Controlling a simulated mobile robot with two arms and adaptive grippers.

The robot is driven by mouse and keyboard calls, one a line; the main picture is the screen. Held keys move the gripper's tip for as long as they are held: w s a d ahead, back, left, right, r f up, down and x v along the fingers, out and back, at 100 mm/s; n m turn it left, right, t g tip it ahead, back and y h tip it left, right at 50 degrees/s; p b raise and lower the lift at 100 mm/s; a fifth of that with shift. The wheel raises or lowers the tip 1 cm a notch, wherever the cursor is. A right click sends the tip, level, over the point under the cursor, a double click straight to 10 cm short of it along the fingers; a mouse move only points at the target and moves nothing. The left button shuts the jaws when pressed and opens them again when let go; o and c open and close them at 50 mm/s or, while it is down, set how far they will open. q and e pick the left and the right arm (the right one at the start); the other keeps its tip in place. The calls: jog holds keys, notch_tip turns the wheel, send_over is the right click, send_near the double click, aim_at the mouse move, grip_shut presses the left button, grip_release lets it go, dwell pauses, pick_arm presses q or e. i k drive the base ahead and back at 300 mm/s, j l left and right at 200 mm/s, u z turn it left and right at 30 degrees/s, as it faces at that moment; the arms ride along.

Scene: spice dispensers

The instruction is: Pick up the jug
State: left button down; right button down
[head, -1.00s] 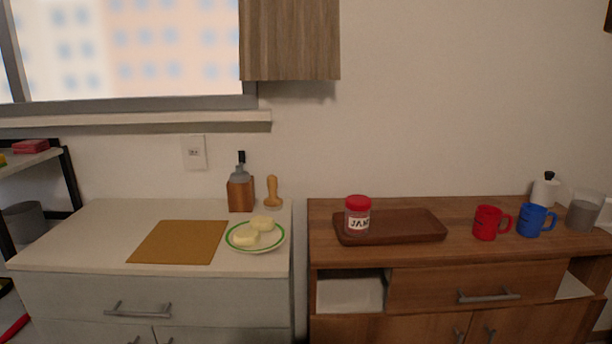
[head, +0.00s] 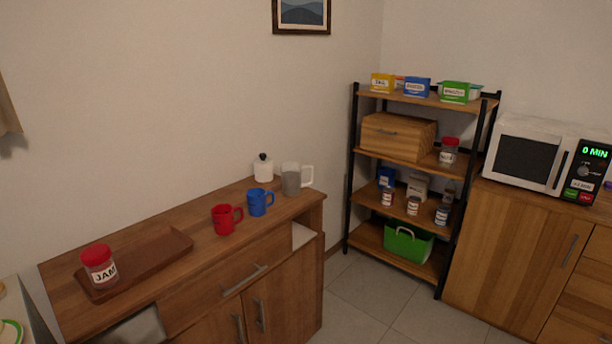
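The jug (head: 291,181) is a grey, partly see-through vessel with a white handle on its right side. It stands upright near the far right end of the wooden cabinet top (head: 190,228). A blue mug (head: 259,203) and a red mug (head: 225,220) stand to its left and nearer. A white pot with a black knob (head: 263,168) stands behind the blue mug, just left of the jug. Neither of my grippers shows in the head view.
A brown tray (head: 150,262) with a red-lidded jam jar (head: 99,266) on it lies on the cabinet's left part. A black-framed shelf (head: 349,170) holds boxes and jars to the right. A microwave (head: 540,155) stands on another cabinet. Tiled floor (head: 365,302) is clear between them.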

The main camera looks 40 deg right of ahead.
aim_at(289, 171)
jog(key=z, duration=1.15)
